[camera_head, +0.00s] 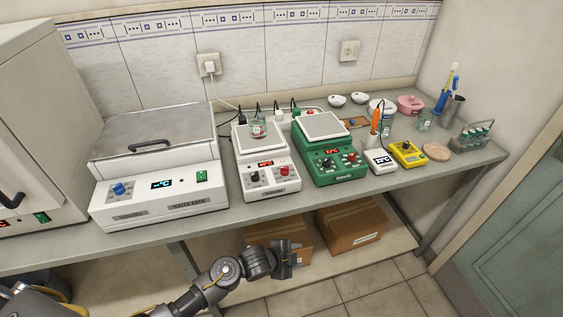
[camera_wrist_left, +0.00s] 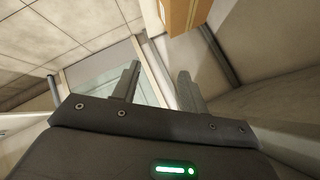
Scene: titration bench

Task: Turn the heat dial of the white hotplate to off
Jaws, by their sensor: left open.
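The white hotplate (camera_head: 266,181) stands on the bench with a glass beaker (camera_head: 259,128) on its plate. Its front has a red lit display, a dark dial (camera_head: 254,177) at the left and a red dial (camera_head: 284,171) at the right. I cannot read the dial marks. My left gripper (camera_head: 292,252) is below and in front of the bench edge, apart from the hotplate. In the left wrist view its two fingers (camera_wrist_left: 156,88) are spread with nothing between them. My right gripper is in neither view.
A green hotplate (camera_head: 334,162) stands close to the right of the white one. A white water bath (camera_head: 160,200) stands to the left. Cardboard boxes (camera_head: 350,222) lie under the bench. The bench's front edge (camera_head: 330,192) lies between my gripper and the hotplate.

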